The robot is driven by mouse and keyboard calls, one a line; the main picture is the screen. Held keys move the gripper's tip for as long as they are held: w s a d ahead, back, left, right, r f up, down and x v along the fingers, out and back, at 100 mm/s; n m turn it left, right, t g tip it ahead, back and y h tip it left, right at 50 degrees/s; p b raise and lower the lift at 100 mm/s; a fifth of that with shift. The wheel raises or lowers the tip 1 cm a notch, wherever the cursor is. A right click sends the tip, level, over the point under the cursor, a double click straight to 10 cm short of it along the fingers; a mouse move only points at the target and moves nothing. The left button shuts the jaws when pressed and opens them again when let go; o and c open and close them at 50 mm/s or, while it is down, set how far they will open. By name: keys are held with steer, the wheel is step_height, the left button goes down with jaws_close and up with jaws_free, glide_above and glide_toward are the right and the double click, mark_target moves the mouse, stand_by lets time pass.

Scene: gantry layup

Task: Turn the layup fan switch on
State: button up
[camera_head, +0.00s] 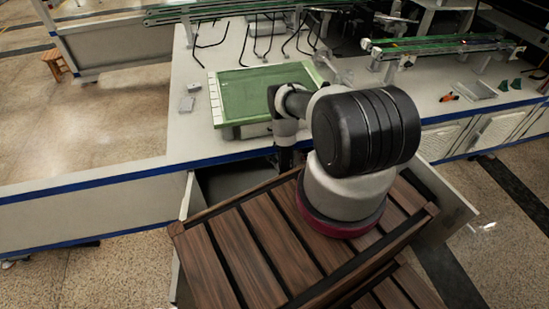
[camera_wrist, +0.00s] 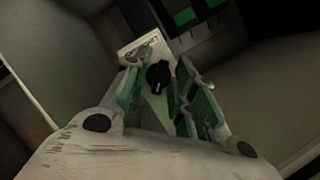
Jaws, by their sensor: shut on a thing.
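The fan switch (camera_wrist: 158,75) shows in the wrist view as a black rotary knob on a pale plate. My gripper (camera_wrist: 163,88) has green-faced fingers on either side of this knob and is shut on it. The knob looks tilted in the picture; whether it stands at on or off cannot be told. In the head view my arm reaches over to the front edge of the workbench (camera_head: 185,110). My fingertips and the switch are hidden there behind my arm and the bench edge.
A green mat (camera_head: 255,92) lies on the bench behind my arm. Green rails (camera_head: 435,45) stand at the back right, near an orange-handled tool (camera_head: 449,97).

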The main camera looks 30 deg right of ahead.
stand_by(0.4)
steer(key=o, duration=0.6)
steer(key=shift+o, duration=0.2)
steer(key=shift+s, duration=0.15)
steer(key=v, duration=1.1)
steer(key=shift+s, duration=0.35)
steer(key=shift+d, duration=0.1)
